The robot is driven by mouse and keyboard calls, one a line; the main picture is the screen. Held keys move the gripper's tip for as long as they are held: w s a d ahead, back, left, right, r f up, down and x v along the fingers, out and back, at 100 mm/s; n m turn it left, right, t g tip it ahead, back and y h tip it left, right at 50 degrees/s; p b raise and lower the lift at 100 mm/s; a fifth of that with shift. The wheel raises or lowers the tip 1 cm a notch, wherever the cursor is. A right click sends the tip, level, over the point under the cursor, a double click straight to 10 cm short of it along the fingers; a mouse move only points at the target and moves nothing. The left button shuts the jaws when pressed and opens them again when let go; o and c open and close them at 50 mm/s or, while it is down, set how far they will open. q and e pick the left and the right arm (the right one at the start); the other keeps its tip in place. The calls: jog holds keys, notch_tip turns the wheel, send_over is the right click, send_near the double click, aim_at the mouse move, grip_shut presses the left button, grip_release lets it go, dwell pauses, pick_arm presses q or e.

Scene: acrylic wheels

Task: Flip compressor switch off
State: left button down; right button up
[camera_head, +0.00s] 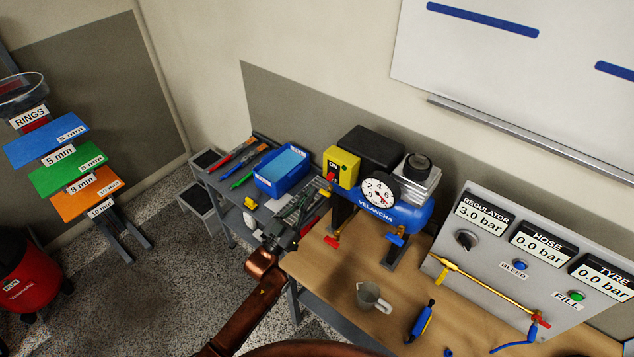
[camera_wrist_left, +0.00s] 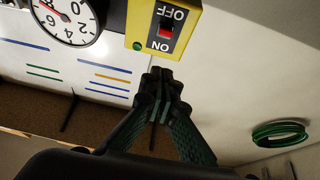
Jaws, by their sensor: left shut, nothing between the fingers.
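The blue compressor (camera_head: 405,213) stands on the wooden bench with a yellow switch box (camera_head: 346,165) at its left end. In the left wrist view the box (camera_wrist_left: 184,38) appears upside down, with a red rocker switch (camera_wrist_left: 166,31) between the words OFF and ON. A green lamp (camera_wrist_left: 138,46) sits beside the ON label. Which way the rocker is tipped is hard to tell. My left gripper (camera_wrist_left: 160,76) is shut and empty, its tips just short of the box's ON side. In the head view the left gripper (camera_head: 302,205) is in front of and below the box. My right gripper is out of view.
A round gauge (camera_head: 380,191) sits beside the switch box. A blue bin (camera_head: 283,172) and tools lie on the grey side table at left. A regulator panel (camera_head: 480,262) stands right.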

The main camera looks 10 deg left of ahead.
pick_arm(q)
jog(key=v, duration=0.3)
jog(key=shift+f, duration=0.4)
